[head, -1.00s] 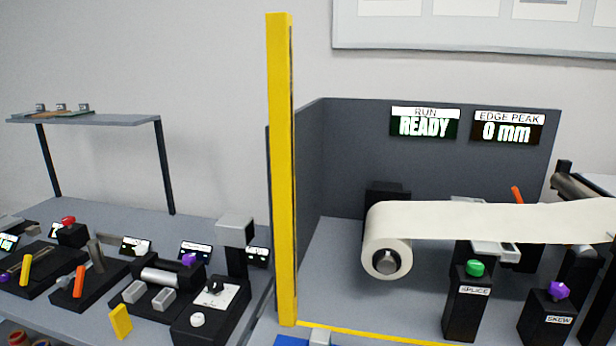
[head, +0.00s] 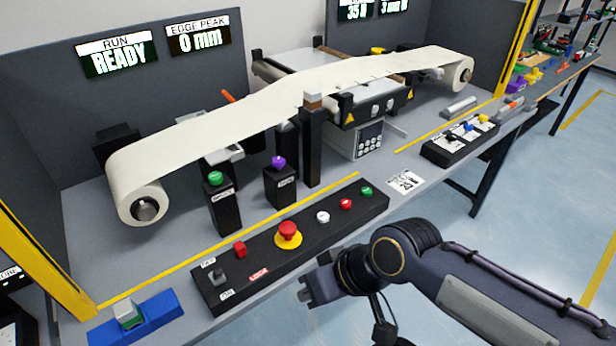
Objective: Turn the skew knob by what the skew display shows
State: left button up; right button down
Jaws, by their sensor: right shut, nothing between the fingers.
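The purple skew knob (head: 279,163) sits on top of a black post (head: 281,188) in front of the white web (head: 215,122). A display (head: 393,7) at the top edge is cut off; it seems to read 3 mm with a letter I cannot make out, and its title is out of frame. My right gripper (head: 303,293) is shut and empty, in front of the black button panel, below and apart from the knob. My left gripper is not in view.
Two displays read RUN READY (head: 118,52) and EDGE PEAK 0 mm (head: 198,36). A green splice button (head: 215,178) stands left of the knob. The button panel (head: 262,262) with a red emergency button (head: 288,231) lies between my right gripper and the knob. A yellow post (head: 40,255) is at left.

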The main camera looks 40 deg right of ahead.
aim_at(277, 163)
jog(key=z, duration=1.05)
